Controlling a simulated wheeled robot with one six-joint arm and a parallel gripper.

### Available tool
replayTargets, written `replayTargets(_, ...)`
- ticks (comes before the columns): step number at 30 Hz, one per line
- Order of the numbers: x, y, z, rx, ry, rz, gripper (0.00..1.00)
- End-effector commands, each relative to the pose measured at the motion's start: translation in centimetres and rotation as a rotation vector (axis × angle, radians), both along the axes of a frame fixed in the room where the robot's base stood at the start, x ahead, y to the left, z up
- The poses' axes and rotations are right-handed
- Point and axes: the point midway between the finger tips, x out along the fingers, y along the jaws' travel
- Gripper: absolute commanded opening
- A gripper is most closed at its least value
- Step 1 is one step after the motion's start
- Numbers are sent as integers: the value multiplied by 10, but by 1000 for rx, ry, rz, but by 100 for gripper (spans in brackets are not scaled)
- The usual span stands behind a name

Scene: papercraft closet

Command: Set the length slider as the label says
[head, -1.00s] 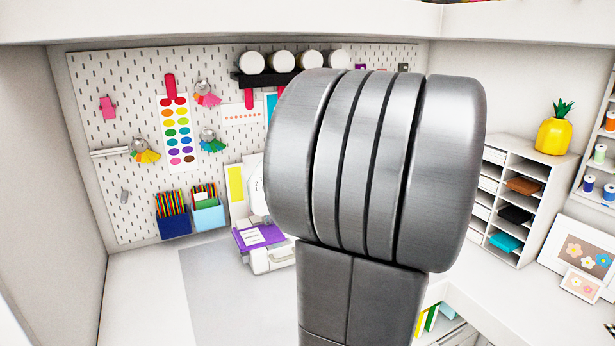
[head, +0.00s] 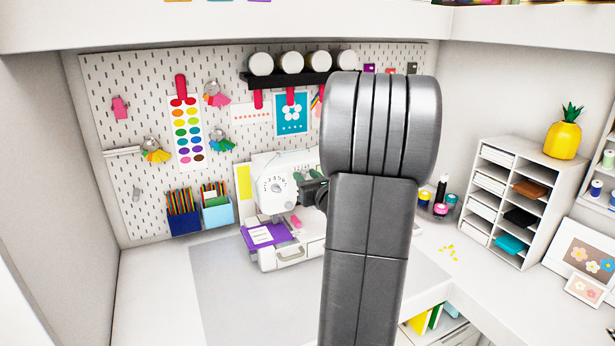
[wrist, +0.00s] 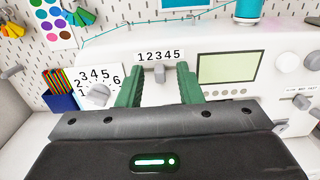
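The white sewing machine (head: 265,165) stands on the desk. In the wrist view its front has a numbered strip reading 1 2 3 4 5 (wrist: 160,55), with a small grey slider knob (wrist: 160,72) below it, near the 3. No word naming this slider is readable. My gripper (wrist: 158,80) is open, its green fingers on either side of the knob and apart from each other; contact is not visible. In the head view my gripper (head: 304,177) is at the machine's front, partly hidden by my arm. A white label card (head: 261,236) lies on purple fabric (head: 283,231); its text is too small to read.
Left of the fingers is a numbered dial (wrist: 97,95); right are a screen (wrist: 227,67) and further grey controls (wrist: 290,72). A pegboard (head: 105,90) stands behind, a shelf unit (head: 508,195) at the right. The grey mat (head: 225,300) in front is clear.

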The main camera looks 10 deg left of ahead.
Motion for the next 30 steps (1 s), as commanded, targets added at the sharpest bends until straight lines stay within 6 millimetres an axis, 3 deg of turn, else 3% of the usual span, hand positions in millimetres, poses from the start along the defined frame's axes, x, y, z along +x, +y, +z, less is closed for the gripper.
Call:
replayTargets(5, 0, 0, 0, 0, 0, 0, 33)
replayTargets(11, 0, 0, 0, 0, 0, 0, 0)
replayTargets(30, 5, -8, 1, 0, -1, 1, 0)
